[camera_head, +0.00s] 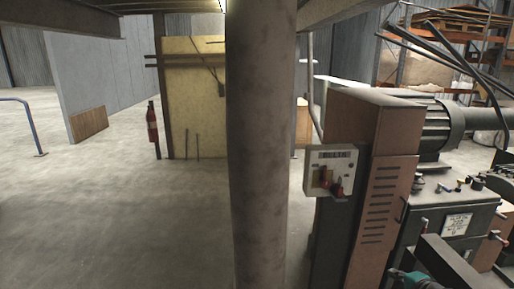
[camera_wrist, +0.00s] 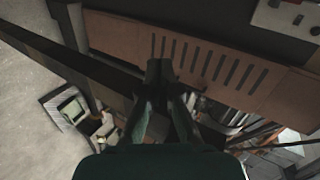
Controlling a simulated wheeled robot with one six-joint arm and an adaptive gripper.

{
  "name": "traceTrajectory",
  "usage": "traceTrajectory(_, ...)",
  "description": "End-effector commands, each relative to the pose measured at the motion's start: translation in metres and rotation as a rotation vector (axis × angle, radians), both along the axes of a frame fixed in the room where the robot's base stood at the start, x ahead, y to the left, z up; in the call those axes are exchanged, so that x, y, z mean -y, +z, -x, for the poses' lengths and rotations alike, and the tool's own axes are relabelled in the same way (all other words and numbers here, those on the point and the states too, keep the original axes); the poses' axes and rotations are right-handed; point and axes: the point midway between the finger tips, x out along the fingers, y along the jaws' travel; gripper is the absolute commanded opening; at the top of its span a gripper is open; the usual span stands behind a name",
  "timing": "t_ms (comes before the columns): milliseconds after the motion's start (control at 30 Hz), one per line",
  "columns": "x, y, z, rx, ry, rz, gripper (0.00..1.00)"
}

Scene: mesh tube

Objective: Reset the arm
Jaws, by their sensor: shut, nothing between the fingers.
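My gripper (camera_wrist: 159,70) points away from the wrist camera, in the middle of the wrist view, with its fingertips together and nothing between them. Behind the fingertips is the brown panel of a cabinet with dark vent slots. The same brown cabinet (camera_head: 373,200) stands right of centre in the head view. I cannot tell how far the fingertips are from the panel.
A thick round column (camera_head: 258,150) stands close in the head view. A switch box (camera_head: 330,160) with red knobs is on the cabinet. Machinery (camera_head: 455,215) fills the right side. A red extinguisher (camera_head: 153,130) stands further back. The concrete floor (camera_head: 100,220) at left is clear.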

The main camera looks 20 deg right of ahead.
Motion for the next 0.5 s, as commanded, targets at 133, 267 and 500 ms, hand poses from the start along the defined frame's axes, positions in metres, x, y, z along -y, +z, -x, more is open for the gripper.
traceTrajectory(133, -0.042, -0.033, 0.003, -0.017, 0.03, 0.051, 0.0)
traceTrajectory(267, -0.09, -0.064, 0.012, -0.032, 0.066, 0.125, 0.0)
traceTrajectory(500, -0.175, -0.107, 0.046, -0.067, 0.143, 0.285, 0.0)
